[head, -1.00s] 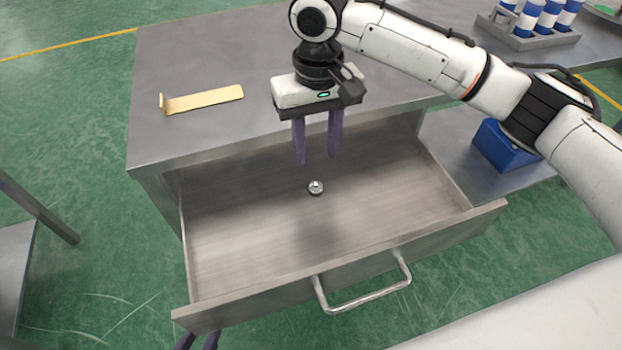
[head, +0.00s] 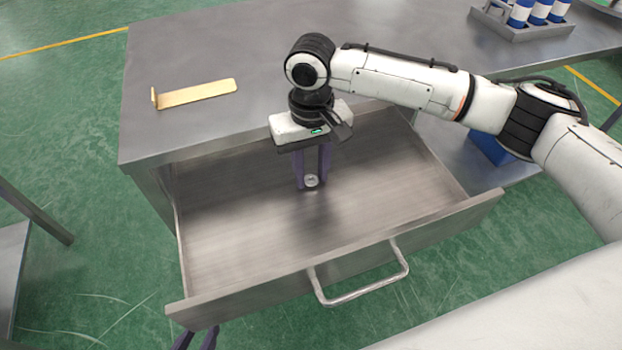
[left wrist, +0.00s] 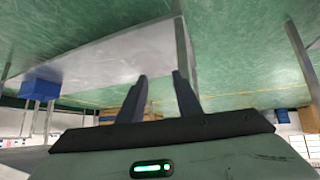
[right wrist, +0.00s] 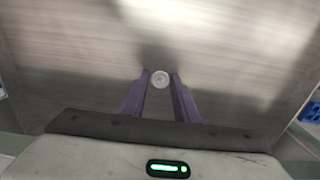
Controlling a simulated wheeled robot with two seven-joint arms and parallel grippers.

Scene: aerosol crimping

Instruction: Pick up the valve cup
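The valve cup (head: 311,181) is a small, round, silvery piece inside the open drawer. It also shows in the right wrist view (right wrist: 160,79), at the fingertips. My right gripper (head: 312,185) points down into the drawer, with one purple finger on each side of the cup. The fingers look open, with the cup between their tips; whether either one touches it is too small to tell. My left gripper (head: 197,338) shows only by its fingertips at the bottom edge of the head view, in front of the drawer. In the left wrist view (left wrist: 160,78) it is open and empty.
The drawer (head: 235,292) is pulled out under the grey table (head: 225,60) and otherwise looks empty; its walls surround my right gripper. A gold bracket (head: 197,94) lies on the tabletop. A rack (head: 535,32) with blue and white cans stands at the back right.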

